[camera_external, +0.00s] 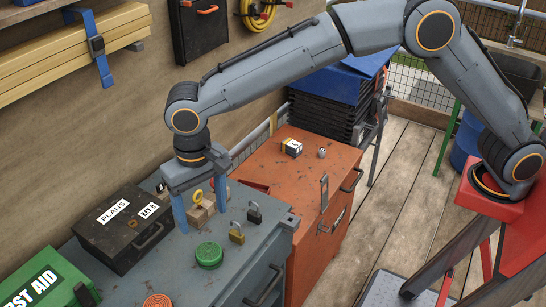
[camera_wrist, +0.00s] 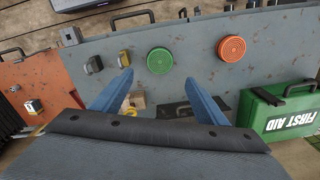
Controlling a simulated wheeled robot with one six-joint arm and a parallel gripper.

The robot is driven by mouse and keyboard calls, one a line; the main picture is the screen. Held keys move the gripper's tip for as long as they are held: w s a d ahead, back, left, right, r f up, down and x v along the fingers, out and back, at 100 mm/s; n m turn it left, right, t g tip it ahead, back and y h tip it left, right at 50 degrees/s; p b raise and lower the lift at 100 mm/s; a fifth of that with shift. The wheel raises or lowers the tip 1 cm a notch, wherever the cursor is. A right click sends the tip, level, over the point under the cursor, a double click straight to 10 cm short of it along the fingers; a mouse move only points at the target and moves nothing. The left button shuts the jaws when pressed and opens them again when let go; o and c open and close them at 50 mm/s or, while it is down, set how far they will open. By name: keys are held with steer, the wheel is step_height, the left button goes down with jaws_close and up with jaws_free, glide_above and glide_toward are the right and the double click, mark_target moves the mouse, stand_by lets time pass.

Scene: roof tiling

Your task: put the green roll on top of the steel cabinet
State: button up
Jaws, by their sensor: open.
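The green roll (camera_external: 209,255) lies flat on the grey metal cabinet top (camera_external: 185,270), near its front edge. It also shows in the wrist view (camera_wrist: 160,61), just beyond my fingertips. My gripper (camera_external: 201,208) is open and points down over the back part of the grey top. Its fingers stand either side of small brown boxes (camera_external: 201,216), and I cannot tell if they touch them. In the wrist view my gripper (camera_wrist: 159,80) holds nothing, and the roll is outside the fingers. An orange metal cabinet (camera_external: 290,180) stands beside the grey one.
A brass padlock (camera_external: 237,236) and a dark padlock (camera_external: 254,213) stand right of the roll. An orange roll (camera_external: 157,301), a black plans box (camera_external: 124,225) and a green first aid case (camera_external: 45,285) lie left.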

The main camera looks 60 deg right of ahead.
steer(key=shift+r, duration=0.15)
steer(key=s+d+f+n, duration=0.1)
steer(key=s+d, duration=0.1)
steer(key=d, duration=1.1)
steer(key=s+d+f+n, duration=0.1)
steer(key=s+d, duration=0.1)
steer(key=d, duration=1.1)
steer(key=s+d+f, duration=0.2)
steer(key=s+d, duration=0.6)
steer(key=s, duration=0.1)
steer(key=s+d+f+n, duration=0.1)
steer(key=s+d+f, duration=0.2)
steer(key=s+d, duration=0.6)
steer(key=shift+s+d+n+t, duration=0.15)
steer(key=shift+s+n+t, duration=0.15)
steer(key=shift+t, duration=0.1)
